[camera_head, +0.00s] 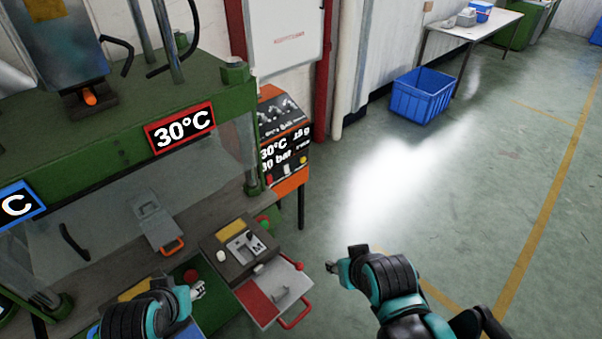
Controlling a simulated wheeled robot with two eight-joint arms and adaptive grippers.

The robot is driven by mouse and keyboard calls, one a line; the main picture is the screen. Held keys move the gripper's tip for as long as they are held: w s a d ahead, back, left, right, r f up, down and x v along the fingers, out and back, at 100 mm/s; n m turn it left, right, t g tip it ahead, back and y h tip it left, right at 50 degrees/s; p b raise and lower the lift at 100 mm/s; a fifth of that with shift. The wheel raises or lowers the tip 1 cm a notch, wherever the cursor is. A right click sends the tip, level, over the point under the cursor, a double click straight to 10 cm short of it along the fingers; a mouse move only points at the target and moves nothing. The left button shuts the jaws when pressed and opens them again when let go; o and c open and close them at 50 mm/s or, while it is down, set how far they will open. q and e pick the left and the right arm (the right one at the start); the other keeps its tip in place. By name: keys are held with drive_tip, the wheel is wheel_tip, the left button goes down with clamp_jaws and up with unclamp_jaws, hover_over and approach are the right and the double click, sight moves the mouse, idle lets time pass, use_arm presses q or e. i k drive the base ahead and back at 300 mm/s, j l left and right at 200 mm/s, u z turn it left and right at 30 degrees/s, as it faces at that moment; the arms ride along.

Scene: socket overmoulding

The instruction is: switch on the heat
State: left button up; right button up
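The green press (110,135) fills the left side. Its red-framed display (181,128) reads 30°C. A blue-framed display (18,205) is cut off at the left edge. An orange control panel (288,140) stands behind the press, with a screen reading 30°C and small red, white and yellow buttons below. I cannot tell which control is the heat switch. My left gripper (197,291) is low beside a red knob (190,276); its finger opening is unclear. My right gripper (333,267) is over the floor, right of the bench and apart from the controls; its fingers are too small to judge.
A dark box with a metal insert (238,246) sits on the bench, near a green button (264,222). A red and grey tray with a red handle (272,297) sticks out in front. A blue crate (420,94) stands on open floor behind.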

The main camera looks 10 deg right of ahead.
sight(268, 178)
drive_tip(key=z, duration=0.25)
drive_tip(key=i+l, duration=0.15)
drive_tip(key=l, duration=0.2)
drive_tip(key=i+l+u, duration=0.1)
drive_tip(key=l, duration=0.2)
drive_tip(key=i+l, duration=0.2)
drive_tip(key=l, duration=0.15)
drive_tip(key=i+l, duration=0.15)
drive_tip(key=l, duration=0.2)
drive_tip(key=i+u, duration=0.05)
